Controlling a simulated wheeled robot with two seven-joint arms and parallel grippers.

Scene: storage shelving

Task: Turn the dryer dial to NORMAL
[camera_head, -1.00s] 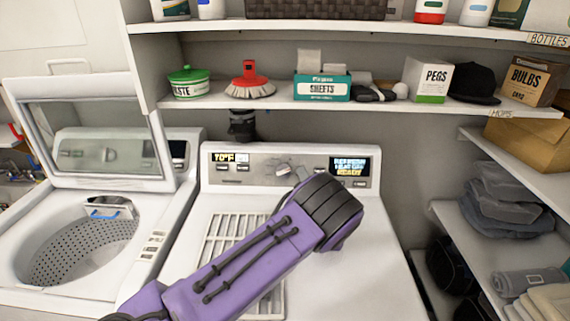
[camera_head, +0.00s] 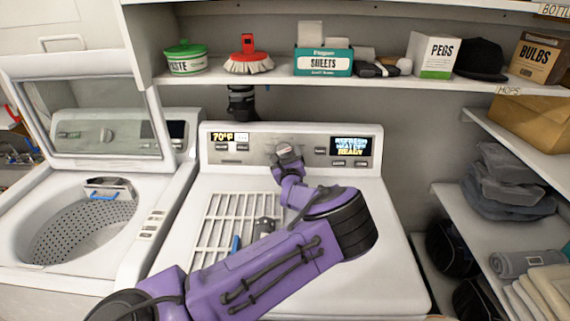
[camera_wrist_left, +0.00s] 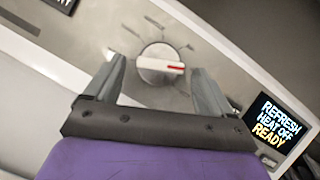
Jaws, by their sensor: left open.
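The dryer (camera_head: 385,265) has a control panel along its back. Its dial (camera_wrist_left: 158,65) is a round, light knob with a red mark on a raised bar pointing right in the left wrist view. The print around it is too blurred to read. My left gripper (camera_head: 288,157) is at the panel in front of the dial and hides most of it in the head view. In the left wrist view its two grey fingers (camera_wrist_left: 158,72) are open, one on each side of the knob, with gaps showing. My right gripper is not in view.
A lit display (camera_head: 350,146) reads REFRESH, HEAT OFF, READY. An open washer (camera_head: 60,275) stands left. A loaded shelf (camera_head: 395,85) runs above the panel.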

